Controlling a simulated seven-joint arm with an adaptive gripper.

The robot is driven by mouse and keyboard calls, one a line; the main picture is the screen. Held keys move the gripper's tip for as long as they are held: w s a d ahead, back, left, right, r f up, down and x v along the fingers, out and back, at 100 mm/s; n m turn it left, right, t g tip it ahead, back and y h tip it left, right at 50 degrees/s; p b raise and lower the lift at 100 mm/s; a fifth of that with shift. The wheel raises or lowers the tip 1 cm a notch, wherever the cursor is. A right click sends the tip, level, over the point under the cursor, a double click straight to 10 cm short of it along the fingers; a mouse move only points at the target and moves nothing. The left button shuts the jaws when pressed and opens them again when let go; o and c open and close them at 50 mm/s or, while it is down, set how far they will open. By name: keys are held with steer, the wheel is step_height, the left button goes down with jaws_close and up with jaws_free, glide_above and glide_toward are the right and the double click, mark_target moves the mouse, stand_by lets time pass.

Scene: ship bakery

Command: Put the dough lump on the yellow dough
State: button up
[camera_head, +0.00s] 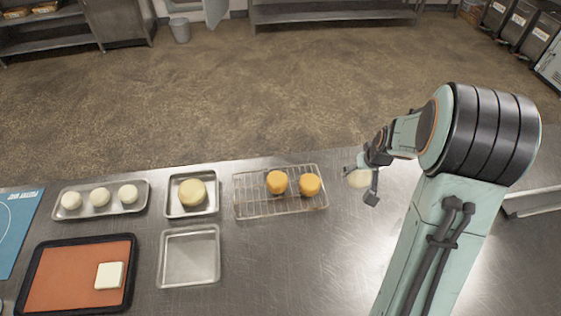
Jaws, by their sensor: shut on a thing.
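My gripper (360,184) is at the right of the rack, above the steel counter, shut on a pale cream dough lump (357,179). The fingers hide part of the lump. The yellow dough (192,191), a thick pale-yellow round, lies in a small metal tray (172,208) left of the rack. My gripper and the held lump are well to the right of it, with the rack between.
A wire rack (250,204) holds two orange rounds (277,182). An empty metal tray (190,256) lies in front of the yellow dough's tray. A long tray (141,205) with three white balls is at left. A dark-rimmed orange mat tray (60,275) bears a white block.

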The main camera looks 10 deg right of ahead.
steer(key=shift+s+a+n, duration=0.15)
steer(key=shift+n, duration=0.15)
steer(key=s+a+r+n+g+y, duration=0.15)
steer(key=a+n, duration=0.55)
steer(key=a, duration=1.1)
steer(key=s+a+r+n+g+y, duration=0.1)
steer(key=s+a+r+n+y, duration=0.4)
steer(key=a, duration=1.2)
steer(key=n+h, duration=0.2)
glide_above(183, 195)
steer(key=s+d, duration=0.1)
steer(key=d, duration=0.1)
steer(key=f, duration=1)
steer(key=shift+s+a+f, duration=0.1)
steer(key=shift+a+f, duration=0.15)
steer(key=shift+f, duration=0.25)
steer(key=shift+w+a+f, duration=0.1)
steer(key=shift+w+f, duration=0.1)
steer(key=shift+f, duration=0.7)
steer(key=shift+w+a+f, duration=0.1)
steer(key=shift+w+f, duration=0.05)
steer(key=shift+f, duration=0.7)
steer(key=shift+f, duration=0.1)
